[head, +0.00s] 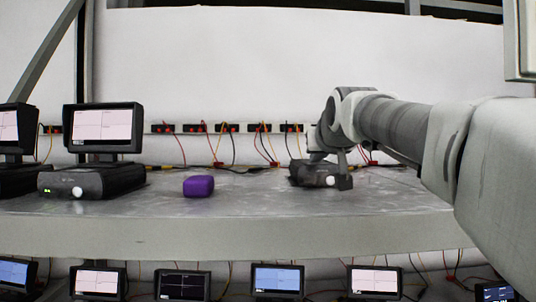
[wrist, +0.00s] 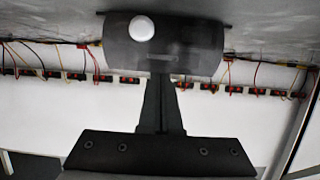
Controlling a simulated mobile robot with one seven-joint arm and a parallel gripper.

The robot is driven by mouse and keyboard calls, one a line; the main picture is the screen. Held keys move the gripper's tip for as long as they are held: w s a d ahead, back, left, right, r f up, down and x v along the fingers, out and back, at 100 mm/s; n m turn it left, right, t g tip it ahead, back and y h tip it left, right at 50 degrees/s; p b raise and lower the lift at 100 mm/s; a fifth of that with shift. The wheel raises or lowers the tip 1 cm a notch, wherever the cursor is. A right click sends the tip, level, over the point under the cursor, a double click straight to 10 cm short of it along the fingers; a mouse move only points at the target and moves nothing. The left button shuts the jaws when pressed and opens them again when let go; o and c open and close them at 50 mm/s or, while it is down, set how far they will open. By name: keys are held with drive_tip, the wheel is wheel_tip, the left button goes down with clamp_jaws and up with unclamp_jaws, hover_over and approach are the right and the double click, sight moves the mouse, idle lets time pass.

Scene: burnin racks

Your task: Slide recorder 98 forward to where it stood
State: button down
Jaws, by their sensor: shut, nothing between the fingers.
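A low dark recorder box (head: 308,172) with a white round knob stands on the shelf at the right in the head view. No number is readable on it, so I cannot confirm it is recorder 98.
A purple block (head: 198,186) lies on the shelf (head: 230,232), left of the box. Recorders with screens (head: 103,128) stand further left. A socket strip with red and orange cables (head: 228,128) runs along the back wall. More screens (head: 278,279) sit on the level below.

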drive_tip(key=shift+f, duration=0.35)
drive_tip(key=shift+s+f+b, duration=0.1)
drive_tip(key=shift+s+b, duration=0.15)
drive_tip(key=shift+b, duration=0.05)
drive_tip(key=s+b, duration=0.5)
drive_tip(key=s, duration=0.8)
drive_tip(key=shift+s+a, duration=0.1)
drive_tip(key=shift+s, duration=0.25)
drive_tip(key=shift+s+b, duration=0.3)
drive_tip(key=shift+r+p, duration=0.7)
drive_tip(key=shift+r, duration=0.15)
drive_tip(key=shift+w, duration=0.1)
